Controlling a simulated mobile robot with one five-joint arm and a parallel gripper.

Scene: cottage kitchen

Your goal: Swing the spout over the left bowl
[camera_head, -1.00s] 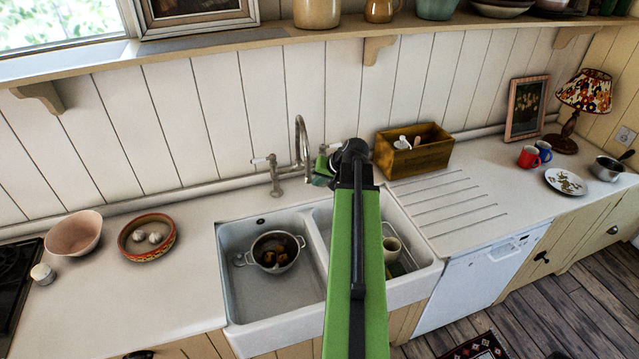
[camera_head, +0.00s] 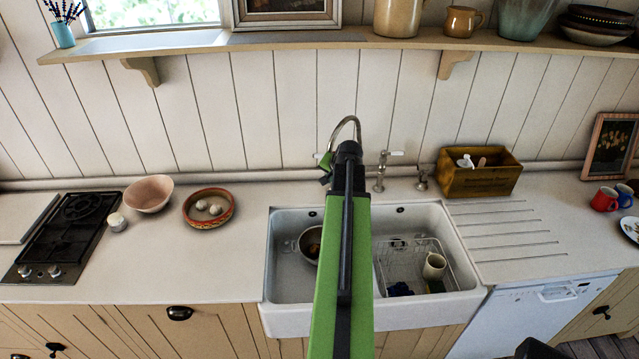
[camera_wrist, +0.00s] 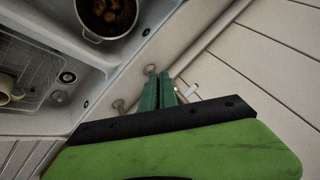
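The metal spout (camera_head: 345,121) arches up behind the sink, and its curve runs down to the left towards my gripper. My gripper (camera_head: 326,163) is beside the spout's lower left part in the head view; I cannot tell whether they touch. In the wrist view my gripper's two green fingers (camera_wrist: 158,88) lie close together, with nothing visible between them. The spout's base is hidden behind my arm. The left bowl (camera_head: 287,279) of the sink holds a metal pot (camera_head: 309,243) with brown pieces in it, partly covered by my arm.
The right bowl has a wire rack (camera_head: 408,259) and a cream mug (camera_head: 434,265). A tap with a white handle (camera_head: 391,154) stands right of the spout. A wooden box (camera_head: 480,178) is on the right counter. A pink bowl (camera_head: 149,193) and an egg dish (camera_head: 208,220) stand left.

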